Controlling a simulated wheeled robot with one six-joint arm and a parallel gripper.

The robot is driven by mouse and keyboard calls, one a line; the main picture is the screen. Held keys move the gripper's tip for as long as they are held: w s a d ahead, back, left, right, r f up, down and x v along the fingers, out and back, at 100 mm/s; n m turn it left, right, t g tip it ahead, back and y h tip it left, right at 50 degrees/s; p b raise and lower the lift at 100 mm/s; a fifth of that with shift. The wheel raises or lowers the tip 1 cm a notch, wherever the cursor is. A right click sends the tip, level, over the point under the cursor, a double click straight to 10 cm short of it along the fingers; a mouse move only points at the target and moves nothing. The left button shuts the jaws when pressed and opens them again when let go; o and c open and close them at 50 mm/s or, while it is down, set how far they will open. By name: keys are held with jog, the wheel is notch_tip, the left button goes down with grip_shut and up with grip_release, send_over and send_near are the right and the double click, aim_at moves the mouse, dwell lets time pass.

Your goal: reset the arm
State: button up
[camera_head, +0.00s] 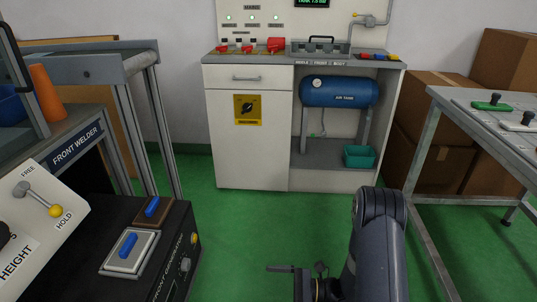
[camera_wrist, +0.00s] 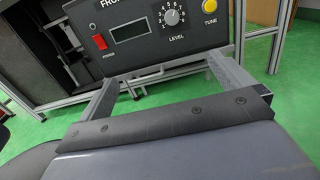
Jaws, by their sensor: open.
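My arm (camera_head: 377,240) rises at the bottom of the head view, right of centre, its dark elbow upright over the green floor. Part of its wrist end shows at the bottom edge, and the fingers are not clear there. In the wrist view my gripper (camera_wrist: 162,72) is open, its two grey fingers wide apart with nothing seen between them. Beyond the fingertips is the front of a dark control box (camera_wrist: 150,32) with a display, a red button, a level knob and a yellow tune knob. I cannot tell whether the fingers touch it.
The front generator (camera_head: 150,245) and front welder bench (camera_head: 75,130) stand at the left. A white cabinet (camera_head: 248,150) with a blue air tank (camera_head: 338,91) stands at the back. A metal table (camera_head: 490,125) and cardboard boxes (camera_head: 432,150) are at the right. Green floor (camera_head: 270,225) between is clear.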

jog(key=shift+d, duration=0.95)
jog(key=shift+a, duration=0.1)
